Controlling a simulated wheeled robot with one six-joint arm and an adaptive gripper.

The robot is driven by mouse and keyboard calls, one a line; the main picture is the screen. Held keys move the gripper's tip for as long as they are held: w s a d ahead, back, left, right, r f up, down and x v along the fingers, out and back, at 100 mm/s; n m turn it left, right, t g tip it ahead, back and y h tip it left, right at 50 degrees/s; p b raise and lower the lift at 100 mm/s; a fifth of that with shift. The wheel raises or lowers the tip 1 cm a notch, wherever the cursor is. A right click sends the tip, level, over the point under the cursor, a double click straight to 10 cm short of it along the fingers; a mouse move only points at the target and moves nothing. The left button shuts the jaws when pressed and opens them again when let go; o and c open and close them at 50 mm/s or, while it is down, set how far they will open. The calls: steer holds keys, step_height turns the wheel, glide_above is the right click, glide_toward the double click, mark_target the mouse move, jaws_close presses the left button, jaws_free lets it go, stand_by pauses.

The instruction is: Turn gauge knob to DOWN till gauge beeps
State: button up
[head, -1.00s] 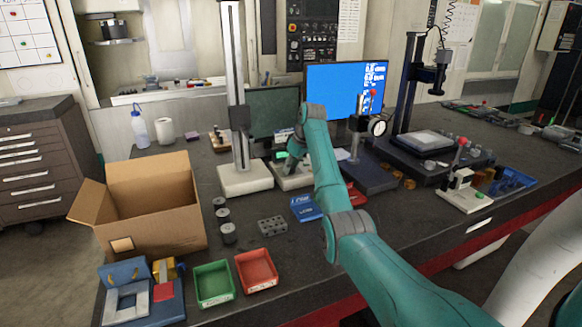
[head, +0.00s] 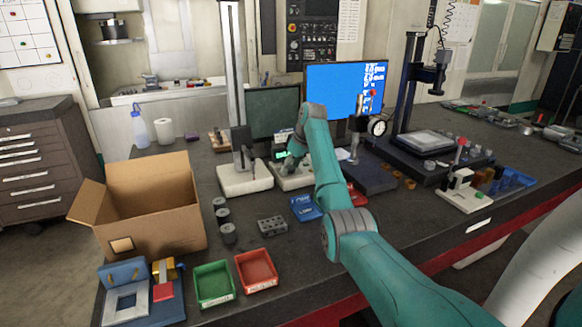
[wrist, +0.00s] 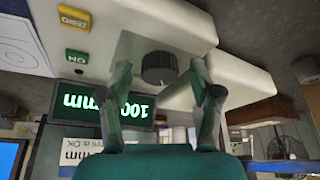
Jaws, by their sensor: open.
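The gauge's dark round ribbed knob (wrist: 158,68) shows in the wrist view on the pale gauge body (wrist: 170,25). My gripper (wrist: 160,78) is open, with one finger on each side of the knob; small gaps show and I cannot tell whether either finger touches it. The gauge's green-lit display (wrist: 108,105) appears upside down, partly hidden by the left finger. In the head view my gripper (head: 289,162) is low at the pale gauge base, and the knob is hidden. The gauge carriage (head: 241,140) sits low on its tall column (head: 231,70).
A yellow button (wrist: 74,17) and a green button (wrist: 76,55) are on the gauge body. A dial indicator stand (head: 377,127) is right of my arm. An open cardboard box (head: 150,225) and several dark cylinders (head: 222,215) stand left.

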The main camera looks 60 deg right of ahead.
steer(key=v, duration=1.2)
steer(key=shift+a, duration=0.1)
stand_by(0.4)
